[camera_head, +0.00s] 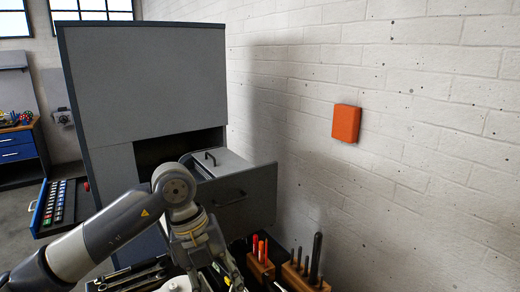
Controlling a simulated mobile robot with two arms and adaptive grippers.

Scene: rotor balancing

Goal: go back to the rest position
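My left arm comes in from the lower left and bends down at its wrist in front of the grey cabinet (140,70). My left gripper (228,278) is at the bottom edge, low over the worktop, and partly cut off. I cannot tell whether its fingers are open or shut, or whether they hold anything. My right gripper is not in view. No rotor can be made out.
A grey drawer (245,202) stands pulled out of the cabinet, close behind my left wrist. Wooden holders (303,278) with upright tools stand to its right. A tray of small parts (58,203) juts out at the left. An orange box (346,123) is on the brick wall.

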